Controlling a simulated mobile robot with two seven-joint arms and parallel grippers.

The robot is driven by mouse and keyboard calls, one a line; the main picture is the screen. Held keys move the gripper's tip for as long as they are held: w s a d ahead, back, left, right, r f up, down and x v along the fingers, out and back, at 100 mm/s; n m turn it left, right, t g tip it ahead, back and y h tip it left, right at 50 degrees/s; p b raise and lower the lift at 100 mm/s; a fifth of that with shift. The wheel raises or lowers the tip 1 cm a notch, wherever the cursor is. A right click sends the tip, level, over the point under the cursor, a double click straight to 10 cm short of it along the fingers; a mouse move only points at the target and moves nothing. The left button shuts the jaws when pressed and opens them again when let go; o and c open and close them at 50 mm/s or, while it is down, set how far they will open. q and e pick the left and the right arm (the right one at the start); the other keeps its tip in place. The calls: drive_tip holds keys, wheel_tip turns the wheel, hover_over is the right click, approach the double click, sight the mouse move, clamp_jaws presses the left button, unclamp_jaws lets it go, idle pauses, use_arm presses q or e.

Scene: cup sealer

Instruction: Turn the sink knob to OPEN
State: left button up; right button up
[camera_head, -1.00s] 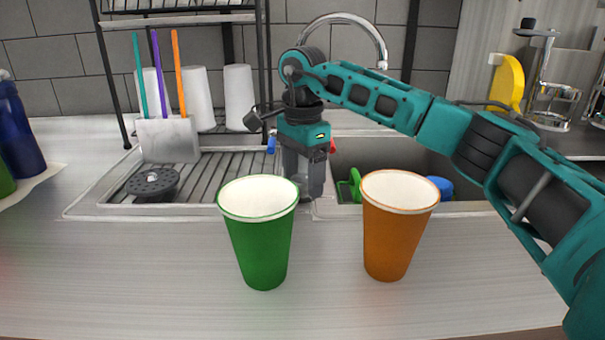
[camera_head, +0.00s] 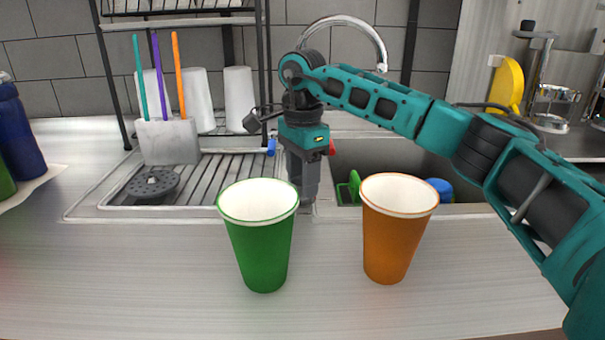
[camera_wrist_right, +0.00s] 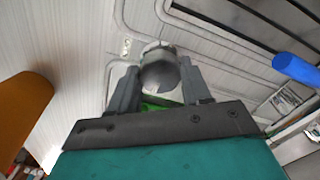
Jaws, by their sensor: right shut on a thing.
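The sink knob (camera_wrist_right: 158,70) shows in the right wrist view as a rounded grey metallic piece on the pale counter. My right gripper (camera_wrist_right: 155,85) has one finger on each side of it and is shut on it. A patch of green shows just below the knob, partly hidden by the gripper; I cannot read any marking. In the head view my right gripper (camera_head: 304,198) points down at the sink's front edge, behind and between the two cups, and hides the knob there. My left gripper is not in view.
A green cup (camera_head: 262,245) and an orange cup (camera_head: 388,240) stand on the counter in front. The sink basin (camera_head: 400,160) is to the right, the ribbed drainboard (camera_head: 215,178) to the left. A curved faucet (camera_head: 345,18) rises behind my arm.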

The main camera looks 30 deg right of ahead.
drive_tip(key=shift+r+m+p, duration=0.15)
drive_tip(key=shift+m+p, duration=0.6)
drive_tip(key=shift+m, duration=0.25)
drive_tip(key=m+p, duration=0.2)
drive_tip(key=m, duration=0.1)
drive_tip(key=shift+m, duration=0.3)
drive_tip(key=shift+m+p, duration=0.4)
drive_tip(key=shift+m, duration=0.6)
drive_tip(key=m+p, duration=0.2)
drive_tip(key=m, duration=0.3)
drive_tip(key=m+p, duration=0.1)
drive_tip(key=m, duration=0.2)
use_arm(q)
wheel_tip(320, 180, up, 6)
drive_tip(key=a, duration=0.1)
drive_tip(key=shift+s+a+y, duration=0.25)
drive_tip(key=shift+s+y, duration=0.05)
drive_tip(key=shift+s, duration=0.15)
use_arm(e)
drive_tip(key=shift+m, duration=0.8)
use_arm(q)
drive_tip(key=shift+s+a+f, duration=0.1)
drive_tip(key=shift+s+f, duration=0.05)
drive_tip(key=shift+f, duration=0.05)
use_arm(e)
drive_tip(key=o, duration=1.1)
